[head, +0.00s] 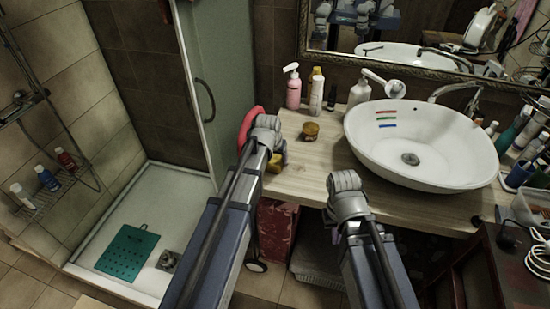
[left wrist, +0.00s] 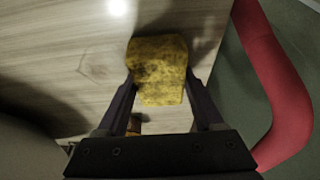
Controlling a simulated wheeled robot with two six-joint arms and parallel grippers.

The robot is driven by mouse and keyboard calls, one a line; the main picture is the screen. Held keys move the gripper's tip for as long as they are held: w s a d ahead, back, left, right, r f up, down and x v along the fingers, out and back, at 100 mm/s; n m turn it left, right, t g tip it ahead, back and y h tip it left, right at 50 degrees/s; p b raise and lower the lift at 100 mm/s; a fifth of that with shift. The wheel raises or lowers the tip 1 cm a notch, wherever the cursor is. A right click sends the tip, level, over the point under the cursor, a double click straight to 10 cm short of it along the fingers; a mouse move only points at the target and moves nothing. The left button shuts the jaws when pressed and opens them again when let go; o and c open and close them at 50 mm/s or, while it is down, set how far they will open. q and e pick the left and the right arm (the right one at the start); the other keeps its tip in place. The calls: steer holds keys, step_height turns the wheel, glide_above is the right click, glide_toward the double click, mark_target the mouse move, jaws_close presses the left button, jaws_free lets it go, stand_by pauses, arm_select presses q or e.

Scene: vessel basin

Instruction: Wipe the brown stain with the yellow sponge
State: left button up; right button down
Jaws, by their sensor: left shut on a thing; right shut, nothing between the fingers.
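The yellow sponge (head: 274,164) is at the left end of the wooden counter, partly hidden by my left arm. In the left wrist view the sponge (left wrist: 158,65), mottled with dark patches, sits between both fingers. My left gripper (left wrist: 160,92) is shut on it. The sponge is over the wood, but I cannot tell if it touches. My right gripper (head: 344,181) is shut and empty at the counter's front edge, below the basin. I cannot make out a brown stain for certain; the wood shows only a faint darker mark (left wrist: 97,70) that could be grain.
The white basin (head: 420,150) with red, green and blue strokes fills the counter's right. An amber jar (head: 310,131), a pink bottle (head: 293,92) and other bottles stand behind. A red curved object (head: 247,128) is beside my left gripper. Bare wood (head: 305,175) lies between my grippers.

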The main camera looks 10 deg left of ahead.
mark_target(296, 165)
arm_select(q)
steer(key=shift+s+d+f, duration=0.1)
steer(key=shift+s+d, duration=0.1)
steer(key=shift+d, duration=1.6)
steer(key=shift+d, duration=0.1)
steer(key=shift+d, duration=1.9)
steer(key=shift+d, duration=1.8)
steer(key=shift+a, duration=2)
